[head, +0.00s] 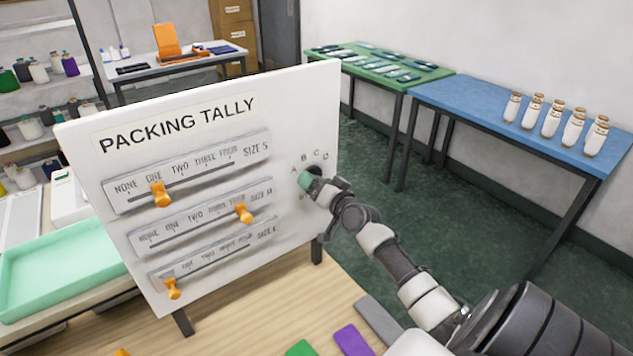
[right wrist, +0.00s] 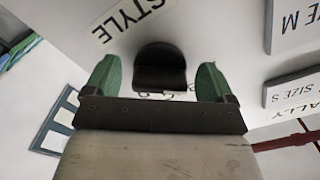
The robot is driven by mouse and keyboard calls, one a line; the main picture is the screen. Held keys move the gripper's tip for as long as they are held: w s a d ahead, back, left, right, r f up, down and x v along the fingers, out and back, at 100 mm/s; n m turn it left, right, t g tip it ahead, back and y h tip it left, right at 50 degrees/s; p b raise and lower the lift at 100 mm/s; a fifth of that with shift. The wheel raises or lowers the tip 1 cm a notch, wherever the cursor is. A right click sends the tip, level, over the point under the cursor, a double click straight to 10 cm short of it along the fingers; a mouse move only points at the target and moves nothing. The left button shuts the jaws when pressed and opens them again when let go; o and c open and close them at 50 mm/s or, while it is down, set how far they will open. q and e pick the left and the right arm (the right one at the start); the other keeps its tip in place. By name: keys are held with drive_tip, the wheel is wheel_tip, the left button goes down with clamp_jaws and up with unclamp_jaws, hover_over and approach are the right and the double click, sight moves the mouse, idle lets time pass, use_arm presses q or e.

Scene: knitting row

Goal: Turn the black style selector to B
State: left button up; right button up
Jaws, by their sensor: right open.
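The black style selector (right wrist: 160,66) is a dark round knob on the white packing tally board (head: 290,110). In the right wrist view it sits between the two green fingers of my right gripper, with gaps on both sides. My right gripper (head: 309,181) is open at the board's right side, and its fingers also show in the right wrist view (right wrist: 157,82). In the head view the gripper mostly hides the selector. The letters A, B, C and D arc above it. Which letter the selector points to cannot be told. My left gripper is out of view.
Three sliders with orange knobs sit on the board left of the selector: the top one (head: 160,194), the middle one (head: 243,213) and the bottom one (head: 172,289). A mint tray (head: 60,280) lies to the left. A blue table (head: 480,108) with several white bottles stands at the right.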

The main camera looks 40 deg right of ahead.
drive_tip(key=shift+w, duration=0.2)
drive_tip(key=shift+c, duration=1)
drive_tip(key=c, duration=0.7)
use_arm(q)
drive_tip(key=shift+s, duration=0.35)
